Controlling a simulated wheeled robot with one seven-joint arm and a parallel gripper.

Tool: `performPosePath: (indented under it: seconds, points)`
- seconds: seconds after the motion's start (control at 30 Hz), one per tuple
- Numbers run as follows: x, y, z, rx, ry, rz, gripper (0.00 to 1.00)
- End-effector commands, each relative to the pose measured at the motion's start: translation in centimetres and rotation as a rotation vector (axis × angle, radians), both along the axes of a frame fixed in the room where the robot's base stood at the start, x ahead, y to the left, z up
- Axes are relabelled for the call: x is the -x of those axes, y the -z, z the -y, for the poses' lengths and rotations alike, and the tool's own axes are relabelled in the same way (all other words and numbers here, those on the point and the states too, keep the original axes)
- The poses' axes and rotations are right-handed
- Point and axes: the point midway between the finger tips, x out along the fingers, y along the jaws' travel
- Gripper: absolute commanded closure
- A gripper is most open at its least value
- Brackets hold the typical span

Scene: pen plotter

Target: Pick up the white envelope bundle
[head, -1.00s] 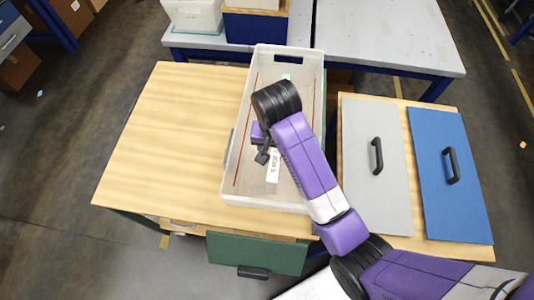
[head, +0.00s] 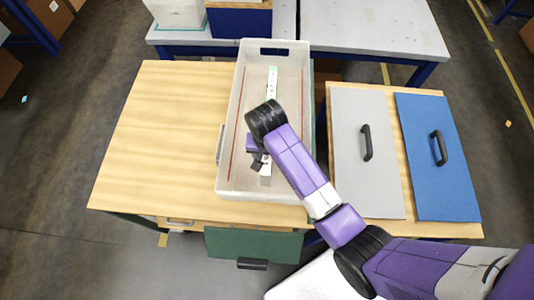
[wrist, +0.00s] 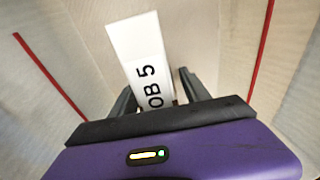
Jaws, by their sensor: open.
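A white strip-like piece, seemingly the white envelope bundle (head: 265,172), lies in the pale tray (head: 228,155), partly hidden behind my arm. In the wrist view the white piece (wrist: 140,45) carries black lettering that reads "OB 5", its lower end hidden by my gripper body. My gripper (wrist: 156,82) is open, one finger on each side of the piece's lettered part; whether they touch it cannot be told. In the head view my gripper (head: 258,160) is inside the tray's outline, mostly hidden by my wrist.
Another lettered white strip with a green end (head: 271,85) shows farther up the tray; my arm hides whether they join. The tray's walls surround my gripper. Grey (head: 366,185) and blue (head: 440,185) handled panels lie right. The wooden top (head: 160,130) left is clear.

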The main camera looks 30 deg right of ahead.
Motion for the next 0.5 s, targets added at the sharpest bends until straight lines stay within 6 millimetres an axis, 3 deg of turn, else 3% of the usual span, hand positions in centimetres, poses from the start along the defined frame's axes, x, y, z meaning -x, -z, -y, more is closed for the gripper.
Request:
performPosePath:
  seconds: [0.07,0.3,0.5]
  points:
    - [-0.01,-0.01,0.01,0.000,0.000,0.000,0.49]
    - [0.00,-0.04,0.00,0.000,0.000,0.000,0.96]
    - [-0.04,-0.09,0.01,0.000,0.000,0.001,1.00]
